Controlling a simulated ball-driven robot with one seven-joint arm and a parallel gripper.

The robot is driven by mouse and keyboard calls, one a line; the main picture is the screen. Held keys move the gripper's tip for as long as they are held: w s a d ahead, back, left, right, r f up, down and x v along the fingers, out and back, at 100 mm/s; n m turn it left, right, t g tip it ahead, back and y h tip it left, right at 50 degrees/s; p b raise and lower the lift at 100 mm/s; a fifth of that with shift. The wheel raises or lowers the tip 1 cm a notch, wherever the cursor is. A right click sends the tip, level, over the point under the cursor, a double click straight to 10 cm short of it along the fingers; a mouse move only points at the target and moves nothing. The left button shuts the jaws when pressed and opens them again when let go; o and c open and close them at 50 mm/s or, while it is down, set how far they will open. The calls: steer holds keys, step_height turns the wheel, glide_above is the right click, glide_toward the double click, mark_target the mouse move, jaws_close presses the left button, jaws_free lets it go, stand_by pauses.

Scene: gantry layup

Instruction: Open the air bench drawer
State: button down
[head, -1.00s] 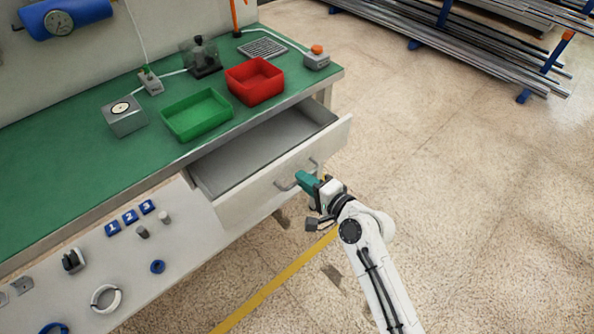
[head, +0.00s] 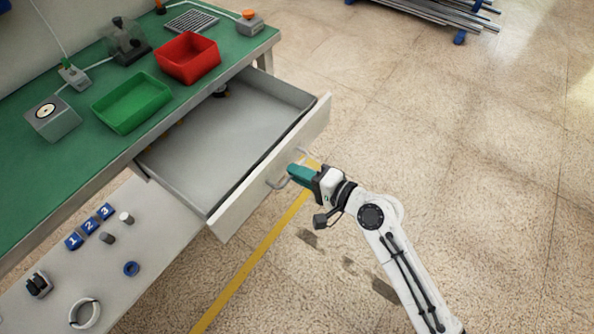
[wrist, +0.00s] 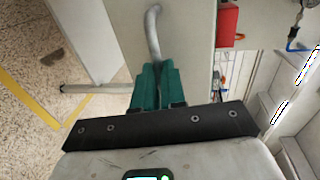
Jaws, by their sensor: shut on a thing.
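The air bench drawer (head: 222,150) is pulled well out from under the green bench top in the head view. Its floor looks mostly bare, with a small dark item near the back. Its pale front carries a grey bar handle (head: 277,180). My gripper (head: 292,175) has teal fingers at the handle, outside the drawer front. In the wrist view the teal fingers (wrist: 157,85) are shut on the handle (wrist: 153,35), which rises from between them. The gripped part of the bar is hidden by the fingers.
On the bench stand a green bin (head: 132,103), a red bin (head: 188,58), a grey gauge block (head: 52,118) and a button box (head: 249,22). A lower shelf (head: 150,220) holds small parts. The floor on the right is open; metal bars lie at the far back.

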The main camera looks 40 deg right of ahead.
steer(key=c, duration=1.2)
jaws_free()
steer(key=shift+s, duration=0.1)
steer(key=b+v, duration=0.1)
steer(key=v, duration=0.9)
steer(key=shift+s, duration=0.3)
steer(key=shift+d, duration=0.15)
steer(key=s+a+f+n+g+p, duration=0.3)
steer(key=s+a+f+n+g, duration=0.15)
steer(key=n+g, duration=0.4)
steer(key=s+d+n+g+h+p, duration=0.2)
steer(key=s+d+n+g+h, duration=0.2)
steer(key=s, duration=0.4)
steer(key=shift+d+r+n+g+h, duration=0.2)
steer(key=shift+r+n+g+h, duration=0.3)
steer(key=shift+n+g, duration=0.2)
